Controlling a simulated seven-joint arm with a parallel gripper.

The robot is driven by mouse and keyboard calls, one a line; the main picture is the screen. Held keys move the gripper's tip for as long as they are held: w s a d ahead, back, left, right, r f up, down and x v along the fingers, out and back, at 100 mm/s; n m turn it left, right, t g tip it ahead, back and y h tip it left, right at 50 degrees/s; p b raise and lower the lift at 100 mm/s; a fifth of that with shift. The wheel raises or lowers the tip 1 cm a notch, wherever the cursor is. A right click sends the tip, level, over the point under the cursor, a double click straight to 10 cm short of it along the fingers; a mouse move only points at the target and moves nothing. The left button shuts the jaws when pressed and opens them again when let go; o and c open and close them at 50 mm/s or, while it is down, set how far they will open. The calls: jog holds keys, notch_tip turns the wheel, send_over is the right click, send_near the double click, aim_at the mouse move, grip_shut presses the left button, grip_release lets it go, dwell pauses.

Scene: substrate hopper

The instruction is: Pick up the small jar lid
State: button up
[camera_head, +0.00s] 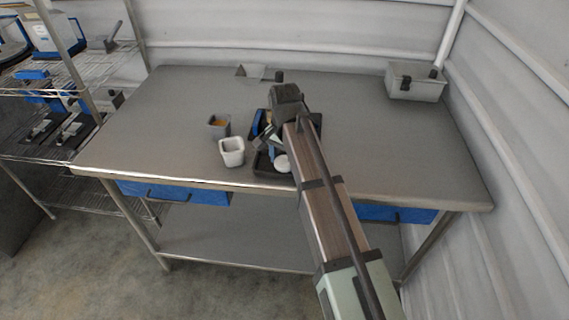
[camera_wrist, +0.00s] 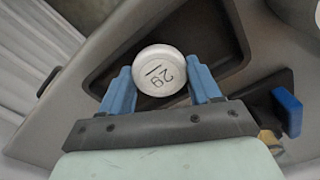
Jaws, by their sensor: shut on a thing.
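The small jar lid (camera_wrist: 158,70) is a white round disc with dark handwritten marks on its top. It sits between the two blue fingers of my gripper (camera_wrist: 160,80) in the wrist view, with one finger on each side. My gripper is shut on it. Behind the lid is a dark tray (camera_wrist: 228,62), also seen in the head view (camera_head: 264,166). I cannot tell whether the lid touches the tray. In the head view, my arm hides part of the tray and most of the gripper. A white round thing (camera_head: 281,162) shows at the tray's front.
A white cup (camera_head: 232,152) and a grey cup (camera_head: 219,127) with orange contents stand left of the tray. A grey bin (camera_head: 415,85) stands at the back right. The table (camera_head: 380,150) is clear on the right.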

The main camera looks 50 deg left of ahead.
aim_at(285, 158)
jog(key=c, duration=0.4)
jog(key=shift+o, duration=0.2)
notch_tip(285, 158, up, 10)
jog(key=w+a+r, duration=0.2)
jog(key=w+a, duration=0.2)
jog(key=a, duration=0.3)
jog(key=w+a+r, duration=0.3)
jog(key=w+a, duration=0.1)
jog(key=a, duration=0.4)
jog(key=shift+a+r, duration=0.15)
jog(key=shift+r, duration=0.2)
